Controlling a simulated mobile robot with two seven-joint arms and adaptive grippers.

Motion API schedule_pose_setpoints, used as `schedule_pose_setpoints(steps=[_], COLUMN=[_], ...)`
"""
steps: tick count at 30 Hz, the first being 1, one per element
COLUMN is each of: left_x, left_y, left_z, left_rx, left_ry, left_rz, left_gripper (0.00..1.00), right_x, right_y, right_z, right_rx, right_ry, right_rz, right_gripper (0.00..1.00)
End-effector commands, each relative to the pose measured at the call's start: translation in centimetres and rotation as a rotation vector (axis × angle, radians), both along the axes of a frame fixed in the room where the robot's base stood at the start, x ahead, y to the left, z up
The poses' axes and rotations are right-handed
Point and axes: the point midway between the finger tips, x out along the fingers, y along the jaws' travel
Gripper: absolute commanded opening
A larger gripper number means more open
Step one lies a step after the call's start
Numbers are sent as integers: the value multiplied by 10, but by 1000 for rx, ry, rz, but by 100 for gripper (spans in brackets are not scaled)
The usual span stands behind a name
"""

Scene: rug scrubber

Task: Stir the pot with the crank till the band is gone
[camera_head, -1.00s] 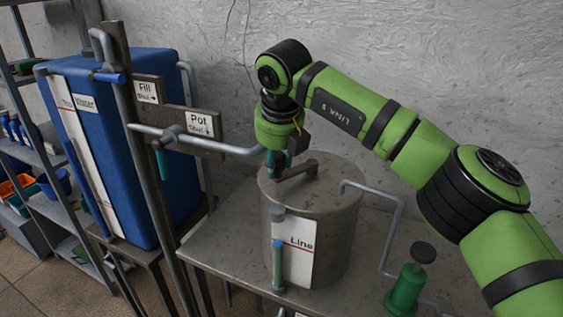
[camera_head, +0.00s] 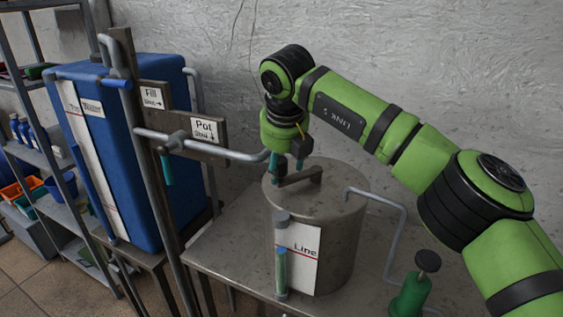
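The grey metal pot (camera_head: 340,232) stands on the table with its lid on. A dark crank (camera_head: 301,177) lies across the lid's top. My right gripper (camera_head: 286,167) points down at the crank's left end, its teal fingertips apart; I cannot tell whether they touch or grip the handle. I cannot make out a distinct band clearly. My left gripper is out of view.
A pipe with a "Pot" sign (camera_head: 204,129) ends beside my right gripper. A blue water tank (camera_head: 140,150) stands at left, with shelves (camera_head: 45,160) beyond. A green pump (camera_head: 410,293) and a bent pipe (camera_head: 402,235) are right of the pot.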

Motion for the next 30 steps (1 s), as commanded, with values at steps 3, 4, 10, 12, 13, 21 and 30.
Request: schedule_pose_setpoints(steps=[3, 4, 10, 12, 13, 21, 30], left_x=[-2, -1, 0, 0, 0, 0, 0], left_y=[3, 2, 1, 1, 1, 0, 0], left_z=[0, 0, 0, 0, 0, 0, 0], left_rx=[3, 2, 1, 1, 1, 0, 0], left_ry=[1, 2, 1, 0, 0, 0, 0], left_rz=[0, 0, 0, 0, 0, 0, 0], left_gripper=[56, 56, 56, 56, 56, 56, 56], right_x=[-2, -3, -15, -21, -24, -41, -46], right_y=[1, 1, -2, -3, -4, -8, -9], right_z=[3, 5, 37, 51, 58, 100, 111], right_rx=[-1, 0, 1, 1, 1, 2, 2], right_ry=[1, 0, -3, -4, -4, -2, -1], right_rz=[2, 2, 0, 1, 0, -1, -1], right_gripper=[56, 56, 56, 56, 56, 56, 56])
